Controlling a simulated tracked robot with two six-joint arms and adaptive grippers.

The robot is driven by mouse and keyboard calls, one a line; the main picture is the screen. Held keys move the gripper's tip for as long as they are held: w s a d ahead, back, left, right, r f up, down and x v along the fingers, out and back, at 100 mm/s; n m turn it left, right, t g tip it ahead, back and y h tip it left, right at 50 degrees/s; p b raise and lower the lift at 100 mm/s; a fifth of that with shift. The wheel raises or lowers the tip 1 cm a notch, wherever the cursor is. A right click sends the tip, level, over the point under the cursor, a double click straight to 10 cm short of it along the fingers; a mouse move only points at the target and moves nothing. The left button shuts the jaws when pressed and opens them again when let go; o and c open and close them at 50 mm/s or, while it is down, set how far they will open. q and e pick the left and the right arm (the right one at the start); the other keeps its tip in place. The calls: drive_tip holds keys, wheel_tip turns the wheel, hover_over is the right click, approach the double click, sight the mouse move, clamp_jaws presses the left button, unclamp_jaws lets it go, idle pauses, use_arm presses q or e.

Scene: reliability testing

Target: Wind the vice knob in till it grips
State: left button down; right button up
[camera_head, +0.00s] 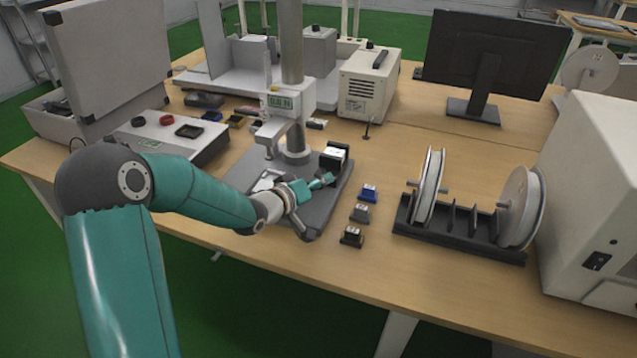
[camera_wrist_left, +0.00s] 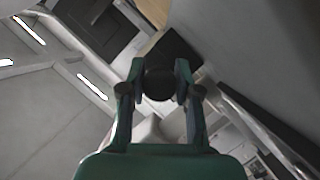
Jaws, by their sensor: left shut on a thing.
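The vice (camera_head: 341,157), a small dark block with a white part in it, sits on the grey base plate (camera_head: 333,203) of the test stand. My left gripper (camera_head: 329,180) reaches in from the left, low over the plate, with its fingertips at the near side of the vice. In the left wrist view, the dark round knob (camera_wrist_left: 158,84) sits between the two fingertips, and my left gripper (camera_wrist_left: 159,90) is shut on it. In the head view the knob is hidden by the fingers. How close the vice jaws are to each other cannot be told. My right gripper is not in view.
The stand's column (camera_head: 291,60) with its force display (camera_head: 281,102) rises behind my left gripper. Blue (camera_head: 368,193), grey (camera_head: 360,213) and black (camera_head: 352,237) small parts lie right of the plate. A spool rack (camera_head: 460,238) stands further right.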

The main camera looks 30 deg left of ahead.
use_arm(q)
drive_tip(key=m+b, duration=0.1)
drive_tip(key=b, duration=0.1)
drive_tip(key=m+g+y+b, duration=0.1)
drive_tip(key=b, duration=0.2)
drive_tip(key=shift+f, duration=0.25)
drive_tip(key=shift+m, duration=0.4)
drive_tip(key=shift+d+r+m+y+b, duration=0.15)
drive_tip(key=shift+m+y+b, duration=0.15)
drive_tip(key=shift+y+b, duration=0.15)
drive_tip(key=shift+r+m+g+y+p, duration=0.2)
drive_tip(key=shift+m+g+y+p, duration=0.15)
drive_tip(key=shift+m+p, duration=0.2)
drive_tip(key=m+y+p, duration=0.1)
drive_tip(key=m+p, duration=0.1)
drive_tip(key=p, duration=0.2)
drive_tip(key=shift+r+g+y+p, duration=0.1)
drive_tip(key=shift+g+y+p, duration=0.15)
drive_tip(key=shift+y+p, duration=0.15)
drive_tip(key=shift+f+m+y+p, duration=0.2)
drive_tip(key=shift+m+y+p, duration=0.6)
drive_tip(key=shift+m+p, duration=0.35)
